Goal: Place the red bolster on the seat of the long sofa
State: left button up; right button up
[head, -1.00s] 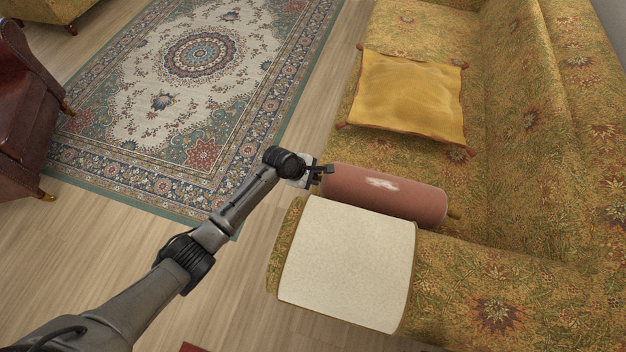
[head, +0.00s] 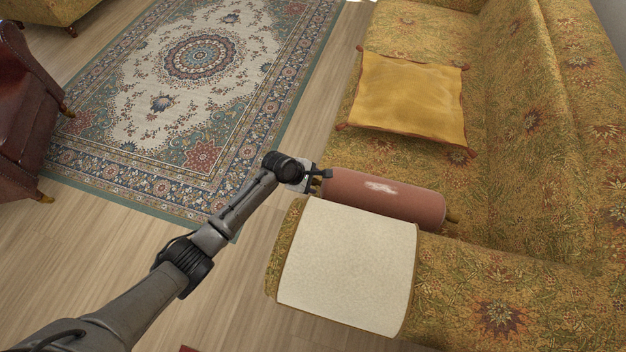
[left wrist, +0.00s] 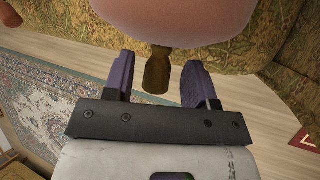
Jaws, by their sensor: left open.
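The red bolster (head: 383,197) lies on the seat of the long sofa (head: 505,170), alongside the inner side of the armrest. It has a pale patch and a tassel-like end at the right. My left gripper (head: 322,176) is at the bolster's left end. In the left wrist view the bolster (left wrist: 175,18) fills the top, and its brown end piece (left wrist: 157,70) hangs between the two open fingers of my left gripper (left wrist: 162,78), with gaps on both sides. My right gripper is not in view.
A yellow cushion (head: 408,98) lies farther along the sofa seat. A cream cloth (head: 347,262) covers the near armrest. A patterned rug (head: 200,95) and bare wooden floor lie left of the sofa. A dark red leather chair (head: 25,115) stands at the far left.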

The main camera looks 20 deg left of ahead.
pick_arm(q)
jog(key=p+v, duration=0.4)
jog(key=v, duration=0.7)
jog(key=shift+r, duration=0.25)
jog(key=shift+s+a, duration=0.1)
dwell(0.4)
